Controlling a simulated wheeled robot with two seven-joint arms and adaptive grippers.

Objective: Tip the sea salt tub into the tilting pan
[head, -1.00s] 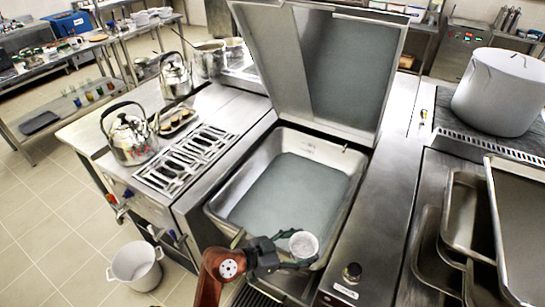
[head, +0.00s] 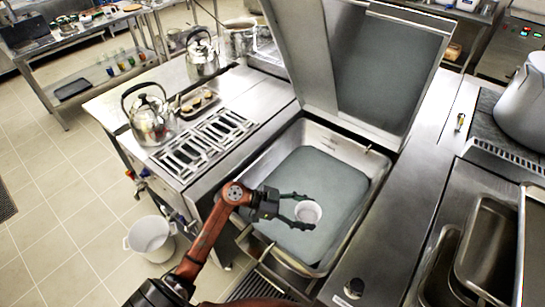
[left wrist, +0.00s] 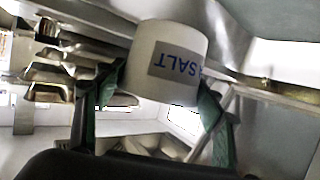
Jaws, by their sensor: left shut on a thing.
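The sea salt tub (head: 308,212) is a small white round tub, held over the front part of the tilting pan. In the left wrist view the tub (left wrist: 168,62) shows its grey label with blue letters, upside down in that picture. My left gripper (head: 300,210) is shut on the tub, with one dark green finger on each side. In the head view its round top faces up towards the camera; I cannot tell how full it is. The tilting pan (head: 363,200) is a steel basin with its lid (head: 385,75) raised and a grey-green floor. My right gripper is not in view.
Two kettles (head: 150,118) and a small tray (head: 197,102) stand on the range left of the pan. A white bucket (head: 150,240) is on the floor at left. A large pot (head: 525,105) and steel pans (head: 485,250) are at right.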

